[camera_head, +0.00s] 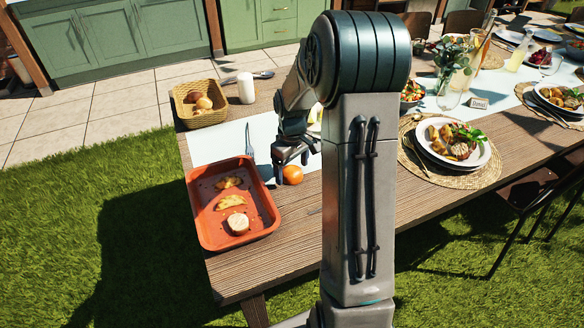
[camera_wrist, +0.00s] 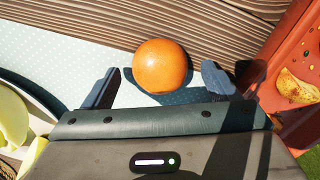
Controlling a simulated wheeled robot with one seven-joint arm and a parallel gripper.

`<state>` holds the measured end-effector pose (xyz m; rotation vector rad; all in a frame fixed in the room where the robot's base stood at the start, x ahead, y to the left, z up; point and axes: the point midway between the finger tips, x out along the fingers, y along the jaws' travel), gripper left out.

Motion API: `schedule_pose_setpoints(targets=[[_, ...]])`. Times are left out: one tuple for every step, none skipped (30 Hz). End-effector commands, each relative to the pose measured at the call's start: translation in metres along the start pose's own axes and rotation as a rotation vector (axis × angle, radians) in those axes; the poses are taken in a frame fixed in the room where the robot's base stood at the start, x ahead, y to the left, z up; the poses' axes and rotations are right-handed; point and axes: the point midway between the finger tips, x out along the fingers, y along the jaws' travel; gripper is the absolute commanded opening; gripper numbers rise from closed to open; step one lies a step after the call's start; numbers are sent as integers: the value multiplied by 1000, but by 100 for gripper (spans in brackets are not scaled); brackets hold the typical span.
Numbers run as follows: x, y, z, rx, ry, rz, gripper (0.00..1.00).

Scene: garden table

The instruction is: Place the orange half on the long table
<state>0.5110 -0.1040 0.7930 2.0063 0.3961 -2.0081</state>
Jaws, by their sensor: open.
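A round orange fruit (camera_head: 292,174), the orange half, rests near the edge of the pale table runner (camera_head: 222,142) on the long wooden table (camera_head: 275,235). It also shows in the wrist view (camera_wrist: 160,66), where its rounded peel side shows and no cut face is visible. My gripper (camera_head: 293,157) is just above and behind the orange, pointing down. In the wrist view my gripper's two fingers (camera_wrist: 160,90) are apart, one on each side of the orange, with a visible gap on both sides.
A terracotta tray (camera_head: 203,221) with food pieces stands left of the orange. A fork (camera_head: 249,142) lies nearby. A bread basket (camera_head: 179,107) and white candle (camera_head: 246,88) stand behind. A plated meal (camera_head: 484,157) is at right. Bare wood lies in front of the orange.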

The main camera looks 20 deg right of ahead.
Motion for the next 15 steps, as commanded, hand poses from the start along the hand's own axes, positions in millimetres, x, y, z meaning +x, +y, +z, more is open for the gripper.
schedule_pose_setpoints(targets=[[-9, 1, -1, 0, 4, 3, 81], [-14, 1, -1, 0, 3, 3, 81], [-22, 1, -1, 0, 4, 4, 81], [-28, 1, -1, 0, 5, 4, 81], [-35, 1, -1, 0, 6, 4, 81], [-44, 1, -1, 0, 5, 3, 81], [-51, 1, -1, 0, 5, 4, 81], [-58, 0, -1, 0, 5, 3, 81], [-66, 1, -1, 0, 5, 4, 81], [-72, 1, -1, 0, 4, 3, 81], [-78, 1, -1, 0, 5, 4, 81], [-86, 0, 0, 0, 3, 3, 81], [-90, 0, 0, 0, 4, 3, 81], [-95, 0, 0, 0, 3, 3, 81], [-100, 0, 0, 0, 3, 2, 81]])
